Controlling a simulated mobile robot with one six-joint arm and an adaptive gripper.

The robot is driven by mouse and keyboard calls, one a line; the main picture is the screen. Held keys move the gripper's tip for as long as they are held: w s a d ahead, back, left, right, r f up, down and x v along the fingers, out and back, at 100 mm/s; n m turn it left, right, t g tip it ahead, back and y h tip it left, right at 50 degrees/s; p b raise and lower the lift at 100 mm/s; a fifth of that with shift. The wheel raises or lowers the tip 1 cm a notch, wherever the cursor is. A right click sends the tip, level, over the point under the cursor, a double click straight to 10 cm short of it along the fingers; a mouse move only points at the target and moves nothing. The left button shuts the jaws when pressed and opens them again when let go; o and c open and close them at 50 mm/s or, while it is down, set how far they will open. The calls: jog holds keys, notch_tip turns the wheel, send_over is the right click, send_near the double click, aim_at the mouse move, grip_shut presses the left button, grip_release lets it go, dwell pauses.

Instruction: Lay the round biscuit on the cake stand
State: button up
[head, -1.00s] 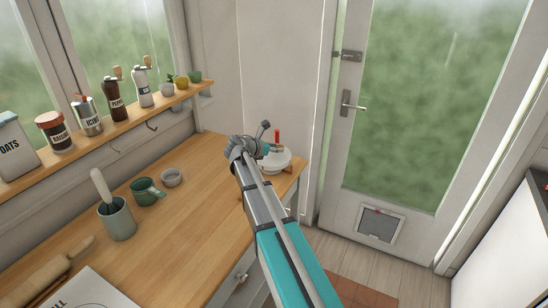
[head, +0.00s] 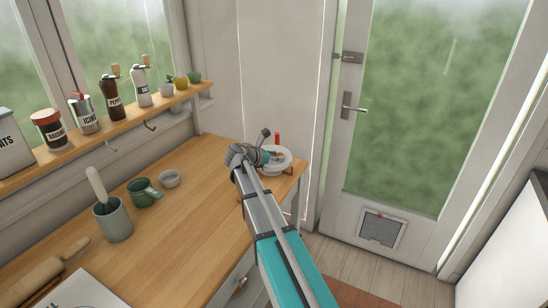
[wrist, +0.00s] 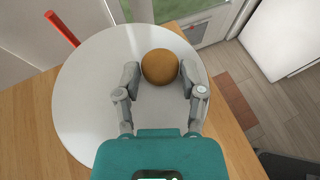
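The cake stand (wrist: 85,95) shows in the wrist view as a broad, round white plate. In the head view the stand (head: 286,158) is at the far right end of the worktop, partly behind my gripper (head: 266,152). The round biscuit (wrist: 160,66) is brown and lies over the plate in the wrist view. My gripper (wrist: 160,76) has one finger on each side of it, with the tips apparently touching its edges. Whether the biscuit touches the plate cannot be told.
A red stick-like object (wrist: 62,28) stands just beyond the stand. A grey crock (head: 114,222), green mug (head: 145,193) and small grey bowl (head: 170,179) stand left on the wooden top. The worktop's right edge is close to the stand.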

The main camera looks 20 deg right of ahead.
jog(key=shift+o, duration=1.4)
jog(key=shift+r, duration=0.15)
jog(key=p+v, duration=0.5)
jog(key=v, duration=0.7)
jog(key=shift+s, duration=0.1)
